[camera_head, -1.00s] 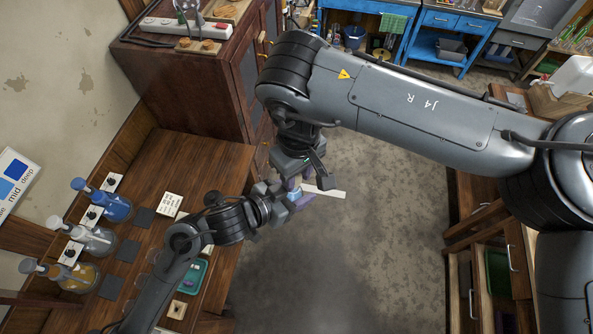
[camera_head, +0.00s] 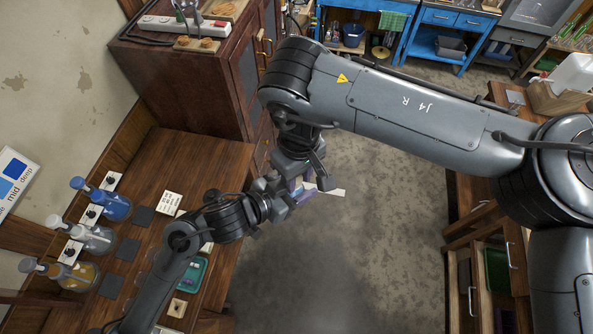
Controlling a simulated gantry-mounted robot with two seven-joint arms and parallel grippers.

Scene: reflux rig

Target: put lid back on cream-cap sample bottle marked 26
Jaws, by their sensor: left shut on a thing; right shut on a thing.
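My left gripper (camera_head: 298,199) and my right gripper (camera_head: 305,183) meet over the floor, just right of the wooden bench. The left arm reaches in from the lower left, and the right gripper comes down from above. Both are shut with purple fingers close together. What they hold is mostly hidden and too small to make out. By its place it is the sample bottle in the left and its lid in the right. No cream colour or number 26 is readable. A white strip (camera_head: 336,191) sticks out to the right beside the fingers.
The bench (camera_head: 215,165) carries a blue flask (camera_head: 115,207), a clear flask (camera_head: 100,238), an amber flask (camera_head: 78,277), a written card (camera_head: 172,203) and a green tray (camera_head: 196,272). A dark cabinet (camera_head: 190,95) stands behind. Open floor lies to the right.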

